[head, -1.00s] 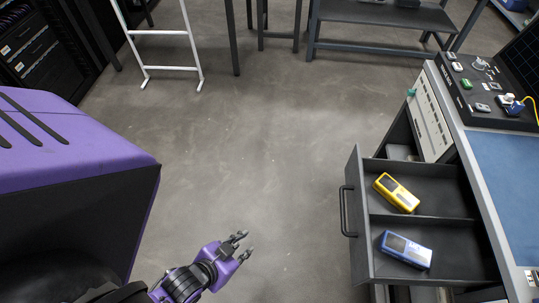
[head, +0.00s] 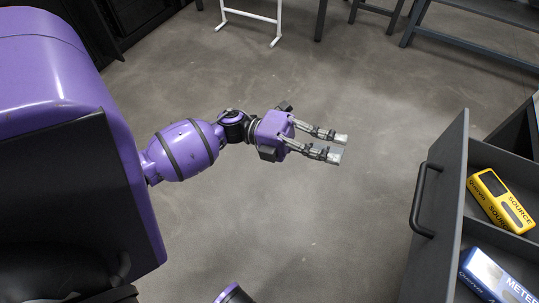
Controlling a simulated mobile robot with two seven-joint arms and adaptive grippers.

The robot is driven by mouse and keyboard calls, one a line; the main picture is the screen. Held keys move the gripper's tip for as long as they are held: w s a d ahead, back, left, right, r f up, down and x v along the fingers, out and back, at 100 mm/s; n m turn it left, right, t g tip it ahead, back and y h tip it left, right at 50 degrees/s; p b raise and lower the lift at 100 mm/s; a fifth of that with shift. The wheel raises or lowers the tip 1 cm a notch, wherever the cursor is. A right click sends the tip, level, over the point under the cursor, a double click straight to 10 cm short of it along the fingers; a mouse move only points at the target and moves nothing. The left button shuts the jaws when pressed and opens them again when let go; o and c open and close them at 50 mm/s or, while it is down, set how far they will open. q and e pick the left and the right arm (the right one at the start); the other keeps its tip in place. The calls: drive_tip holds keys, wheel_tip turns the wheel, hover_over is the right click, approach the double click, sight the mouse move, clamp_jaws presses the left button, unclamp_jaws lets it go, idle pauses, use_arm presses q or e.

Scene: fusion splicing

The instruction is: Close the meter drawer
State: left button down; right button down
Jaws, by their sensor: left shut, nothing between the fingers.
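The meter drawer (head: 439,215) stands pulled out at the right of the head view, with a dark front panel and a black bar handle (head: 424,200) facing left. In it lie a yellow device marked SOURCE (head: 498,200) and a blue device marked METER (head: 496,278), with a divider between them. My left gripper (head: 341,146) is shut and empty over the floor, left of the handle and clear of it, its fingers pointing right. My right gripper is not in view. The right end of the drawer is cut off by the frame.
Open grey floor (head: 310,225) lies between my left arm and the drawer. A white frame stand (head: 250,16) and a dark metal bench (head: 480,30) stand at the back. A dark cabinet edge shows at the far right.

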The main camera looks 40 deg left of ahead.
use_arm(q)
drive_tip(key=g, duration=0.1)
approach(421, 177)
drive_tip(key=shift+m+h, duration=0.3)
drive_tip(key=x, duration=0.6)
drive_tip(key=shift+w+d+f+b, duration=0.1)
drive_tip(key=shift+d+f+b, duration=0.15)
drive_tip(key=shift+b, duration=0.1)
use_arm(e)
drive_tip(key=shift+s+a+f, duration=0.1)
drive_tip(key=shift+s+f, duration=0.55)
